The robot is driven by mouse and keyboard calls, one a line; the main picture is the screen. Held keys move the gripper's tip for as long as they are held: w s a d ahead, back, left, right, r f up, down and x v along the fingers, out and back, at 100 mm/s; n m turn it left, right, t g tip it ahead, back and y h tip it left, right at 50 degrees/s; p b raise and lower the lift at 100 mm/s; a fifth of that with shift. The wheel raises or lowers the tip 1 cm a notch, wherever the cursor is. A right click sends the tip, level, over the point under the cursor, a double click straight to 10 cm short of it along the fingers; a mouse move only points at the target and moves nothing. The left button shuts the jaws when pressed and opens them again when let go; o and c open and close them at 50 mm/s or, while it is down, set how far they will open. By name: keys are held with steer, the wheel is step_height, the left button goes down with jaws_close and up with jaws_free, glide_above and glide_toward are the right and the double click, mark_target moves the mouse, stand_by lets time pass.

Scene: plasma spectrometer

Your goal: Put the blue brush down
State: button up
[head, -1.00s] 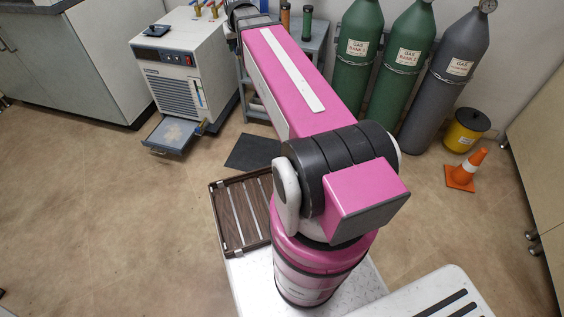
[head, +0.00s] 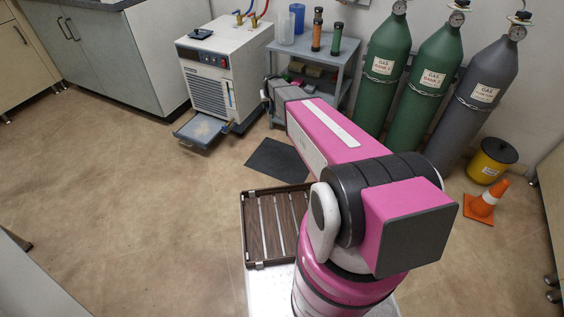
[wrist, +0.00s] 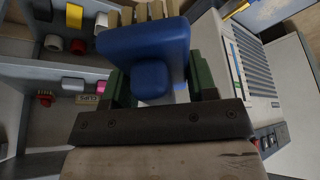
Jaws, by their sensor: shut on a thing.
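The blue brush (wrist: 148,52) fills the upper middle of the wrist view, with a blue block-like body and tan bristles (wrist: 150,12) at its far side. My gripper (wrist: 160,82) is shut on it, with a dark green finger on each side. The brush hides part of the fingertips and what lies behind it. In the head view my pink arm reaches toward the shelf cart and the white chiller. The brush cannot be made out there.
A grey shelf cart (head: 352,52) holds bottles on top and small items on its shelves. The white chiller (head: 207,80) has a low drawer (head: 200,132) pulled out. A dark mat (head: 278,160) lies on the floor.

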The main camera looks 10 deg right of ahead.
steer(key=w+a+f, duration=0.2)
steer(key=f, duration=0.7)
steer(key=w+a+f, duration=0.1)
steer(key=f, duration=0.8)
glide_above(281, 158)
steer(key=s, duration=0.1)
steer(key=shift+n, duration=0.4)
steer(key=f, duration=2.1)
steer(key=shift+s, duration=0.2)
steer(key=shift+f, duration=2.05)
steer(key=shift+f, duration=0.1)
steer(key=o, duration=1)
